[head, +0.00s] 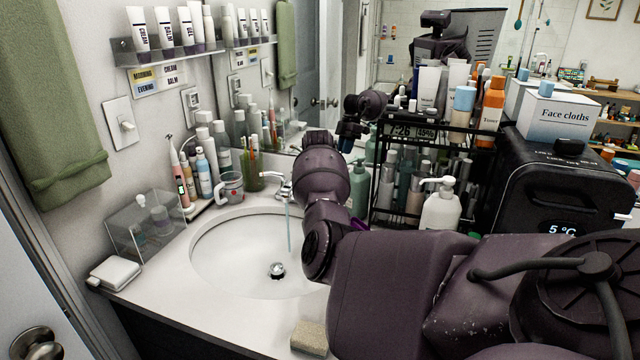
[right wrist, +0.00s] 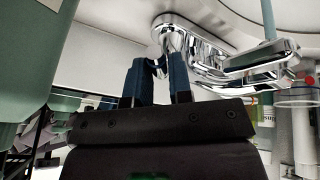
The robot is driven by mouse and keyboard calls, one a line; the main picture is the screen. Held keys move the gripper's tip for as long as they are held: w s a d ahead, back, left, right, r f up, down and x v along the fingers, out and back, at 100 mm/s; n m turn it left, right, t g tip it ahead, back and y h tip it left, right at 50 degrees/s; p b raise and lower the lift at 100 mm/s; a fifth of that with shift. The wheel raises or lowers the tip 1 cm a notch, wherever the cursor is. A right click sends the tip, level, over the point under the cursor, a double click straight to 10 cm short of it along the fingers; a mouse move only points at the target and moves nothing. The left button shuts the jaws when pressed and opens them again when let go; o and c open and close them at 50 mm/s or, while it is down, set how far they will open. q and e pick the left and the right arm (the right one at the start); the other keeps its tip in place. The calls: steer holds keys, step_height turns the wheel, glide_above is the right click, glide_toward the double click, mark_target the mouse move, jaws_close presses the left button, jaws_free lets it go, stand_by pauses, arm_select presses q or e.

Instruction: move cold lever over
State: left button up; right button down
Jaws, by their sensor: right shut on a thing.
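The chrome faucet (head: 284,188) stands at the back of the white sink, and a thin stream of water (head: 288,228) falls from it. My right arm covers the faucet's right side in the head view, so the cold lever and my right gripper's contact are hidden there. In the right wrist view, the faucet (right wrist: 205,45) appears upside down. My right gripper (right wrist: 158,72) has its two blue fingers on either side of the cold lever (right wrist: 160,66) and is shut on it. The other lever (right wrist: 262,56) is clear of the fingers. My left gripper is out of view.
A cup (head: 230,188) and several bottles stand left of the faucet. A white pump bottle (head: 441,208) and a black rack of bottles stand right of my arm. A sponge (head: 310,338) lies at the front counter edge. The sink basin (head: 225,250) is empty.

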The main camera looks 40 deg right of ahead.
steer(key=shift+s+d+r+n+p, duration=0.2)
steer(key=shift+d+r+n+p, duration=0.35)
steer(key=shift+p, duration=0.9)
steer(key=n+p, duration=0.1)
steer(key=d+f+n+t+y+p, duration=0.1)
steer(key=n, duration=0.1)
steer(key=shift+s+d+n+y, duration=0.1)
steer(key=shift+n+y, duration=0.15)
steer(key=shift+y, duration=0.05)
steer(key=c, duration=1)
jaws_free()
steer(key=shift+c, duration=0.2)
steer(key=shift+f, duration=0.1)
